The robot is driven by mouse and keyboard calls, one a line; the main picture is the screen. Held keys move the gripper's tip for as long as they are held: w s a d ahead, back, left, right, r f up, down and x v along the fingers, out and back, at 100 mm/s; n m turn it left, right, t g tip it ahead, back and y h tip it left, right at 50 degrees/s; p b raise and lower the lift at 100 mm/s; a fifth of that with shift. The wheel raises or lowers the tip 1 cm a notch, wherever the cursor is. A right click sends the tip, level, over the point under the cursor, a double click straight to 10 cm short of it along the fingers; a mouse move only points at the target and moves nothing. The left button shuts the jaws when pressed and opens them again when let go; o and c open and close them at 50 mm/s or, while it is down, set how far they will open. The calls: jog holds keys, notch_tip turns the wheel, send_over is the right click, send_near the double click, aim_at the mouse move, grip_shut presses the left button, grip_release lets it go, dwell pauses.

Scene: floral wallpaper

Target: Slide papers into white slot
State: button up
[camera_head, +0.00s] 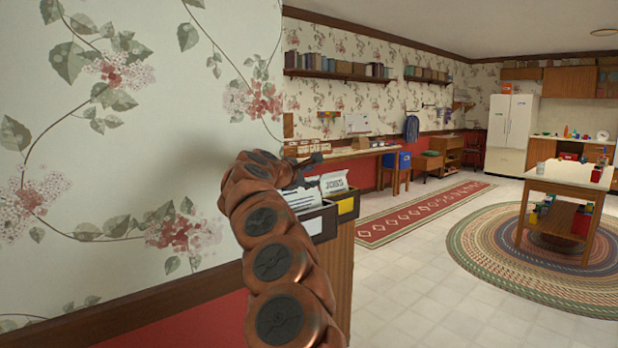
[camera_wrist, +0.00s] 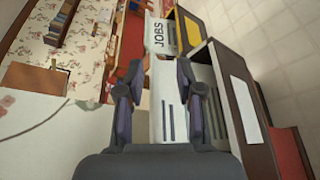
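My gripper (camera_wrist: 157,72) is open, its two fingers spread on either side of a white paper with dark lines (camera_wrist: 166,108) in the wrist view. The right finger overlaps the paper's edge; whether it touches is unclear. Beside it is a dark wooden slot with a white label (camera_wrist: 245,110), with more white paper inside. In the head view this white slot (camera_head: 318,223) is below my gripper (camera_head: 308,168), with a lined paper (camera_head: 303,197) standing above its rim. Behind it, a yellow-labelled slot (camera_head: 347,206) holds a paper marked JOBS (camera_head: 333,182). My arm hides part of the slots.
The flowered wall (camera_head: 120,180) runs close on the left of my arm. A long desk (camera_head: 350,153) and a red patterned rug (camera_head: 420,213) lie beyond. A table (camera_head: 565,174) stands on a round rug (camera_head: 480,245) at right. The floor between is clear.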

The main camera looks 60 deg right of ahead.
jog(key=shift+a, duration=0.15)
jog(key=v, duration=1.1)
jog(key=shift+a+r, duration=0.15)
jog(key=shift+a, duration=0.2)
dwell(0.8)
